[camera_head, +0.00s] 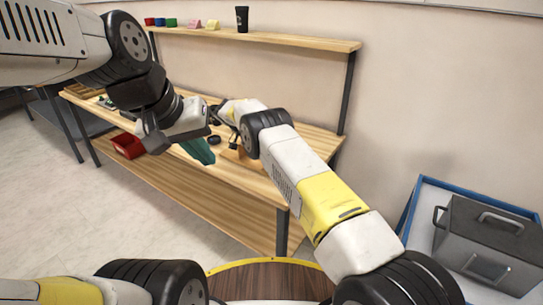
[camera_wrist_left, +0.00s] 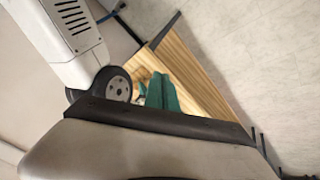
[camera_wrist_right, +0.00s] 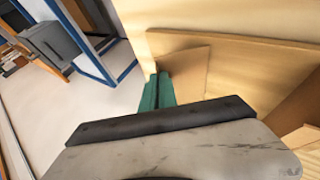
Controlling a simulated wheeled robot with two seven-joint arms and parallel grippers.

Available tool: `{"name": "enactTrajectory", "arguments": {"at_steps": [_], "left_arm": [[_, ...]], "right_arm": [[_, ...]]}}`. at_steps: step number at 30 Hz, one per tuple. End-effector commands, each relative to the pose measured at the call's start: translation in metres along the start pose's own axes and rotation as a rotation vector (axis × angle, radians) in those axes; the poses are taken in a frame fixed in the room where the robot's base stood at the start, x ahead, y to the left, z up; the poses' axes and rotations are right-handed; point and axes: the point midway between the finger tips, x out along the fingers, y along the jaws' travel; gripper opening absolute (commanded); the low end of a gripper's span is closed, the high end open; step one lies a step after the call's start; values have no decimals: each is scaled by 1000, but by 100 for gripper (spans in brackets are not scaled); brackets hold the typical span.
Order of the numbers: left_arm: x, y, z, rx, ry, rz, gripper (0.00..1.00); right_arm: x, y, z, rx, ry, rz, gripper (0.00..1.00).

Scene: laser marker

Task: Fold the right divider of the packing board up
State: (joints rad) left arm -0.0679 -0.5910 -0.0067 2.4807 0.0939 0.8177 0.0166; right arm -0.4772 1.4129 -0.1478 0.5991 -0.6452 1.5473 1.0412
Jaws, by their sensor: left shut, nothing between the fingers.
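The packing board shows in the right wrist view as tan panels (camera_wrist_right: 245,65) beyond my right fingers, with a smaller panel at an angle (camera_wrist_right: 182,72) close by the fingertips. In the head view only a small orange-brown part of it (camera_head: 238,157) shows on the bench, partly hidden by my right arm. My right gripper (camera_wrist_right: 158,92) has its teal fingers together near the smaller panel; contact cannot be told. My left gripper (camera_head: 200,151) is shut and empty, above the bench's front edge; its teal fingers also show in the left wrist view (camera_wrist_left: 160,93).
The wooden bench (camera_head: 245,182) has a shelf (camera_head: 290,40) with coloured blocks and a black cup (camera_head: 242,19). A red bin (camera_head: 127,146) is at the bench's front left. A grey box (camera_head: 487,243) stands in a blue-edged frame at right.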

Motion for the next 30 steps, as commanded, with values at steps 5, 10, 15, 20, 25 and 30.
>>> {"name": "enactTrajectory", "arguments": {"at_steps": [5, 10, 15, 20, 25, 30], "left_arm": [[40, 6, 2, -220, -183, 72, 0], [76, 14, 2, -454, -347, 140, 0], [114, 21, -2, -709, -496, 205, 0], [150, 32, -14, -992, -621, 279, 0], [193, 46, -42, -1352, -736, 379, 0], [242, 50, -80, -1753, -836, 490, 0]], "right_arm": [[0, 0, 0, 0, 0, -1, 0], [0, 0, 0, 0, 0, -2, 0], [0, 0, 0, 0, 0, -2, 0], [0, 0, 0, 0, 0, -2, 0], [0, 0, 0, 0, 0, -2, 0], [0, -1, 0, 0, 0, -2, 0]]}}
